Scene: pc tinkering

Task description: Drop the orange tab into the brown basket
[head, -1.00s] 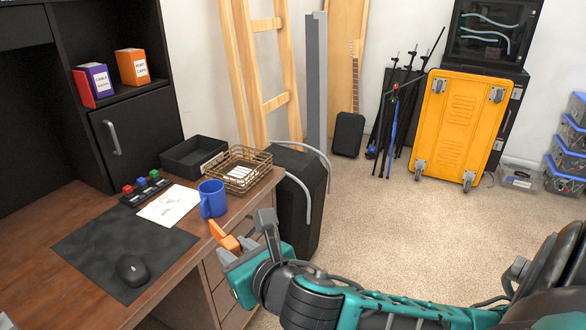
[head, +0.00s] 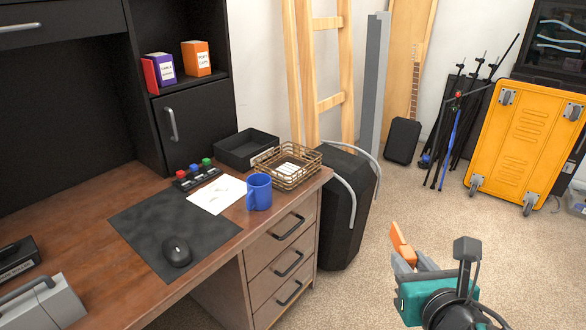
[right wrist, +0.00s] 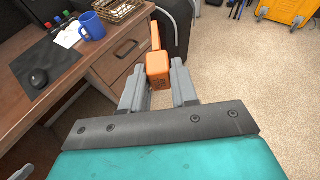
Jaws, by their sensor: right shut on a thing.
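The orange tab (head: 403,245) is held in my right gripper (head: 416,262), in front of the desk's right end and above the carpet. In the right wrist view the orange tab (right wrist: 158,66) sits between the two grey fingers, its narrow end pointing away from the gripper. The brown wire basket (head: 315,160) stands on the desk's far right corner with small white pieces in it. It shows partly at the top of the right wrist view (right wrist: 119,10). The held tab is apart from the basket, lower and to its right in the head view.
A blue mug (head: 259,192) stands just in front of the basket, and a black tray (head: 246,150) behind it to the left. A black case (head: 338,215) stands on the floor against the desk's right side.

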